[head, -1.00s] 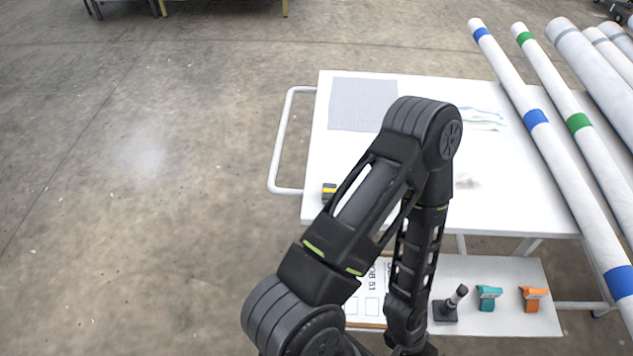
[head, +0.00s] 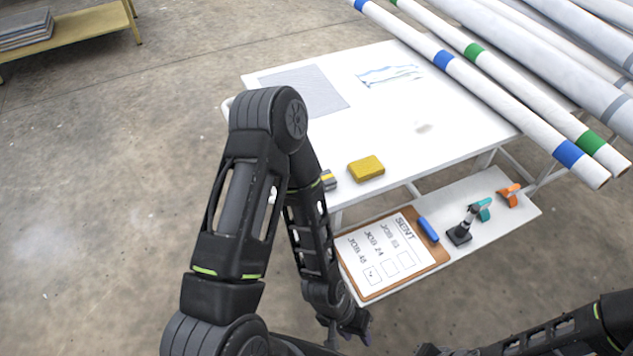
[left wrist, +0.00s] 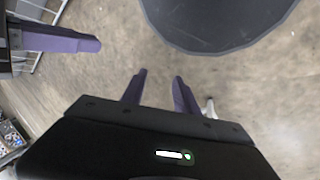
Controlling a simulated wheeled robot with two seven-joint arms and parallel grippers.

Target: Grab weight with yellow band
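The weight with the yellow band (head: 329,180) is a small dark grey block at the near left edge of the white table top, partly hidden behind my left arm in the head view. My left gripper (head: 362,326) hangs low in front of the table, below and apart from the weight. In the left wrist view its two purple fingers (left wrist: 159,76) stand apart with only floor between them. My right arm enters the head view at the lower right; its gripper is not clear there. Another purple finger (left wrist: 65,40), apparently my right gripper's, shows in the left wrist view.
A yellow block (head: 366,168) lies right of the weight on the table top (head: 300,143). The lower shelf (head: 520,210) holds a clipboard (head: 440,252), blue marker (head: 428,229), dark stamp (head: 460,235), and teal and orange tools. Long rolls (head: 500,97) lie across the far right.

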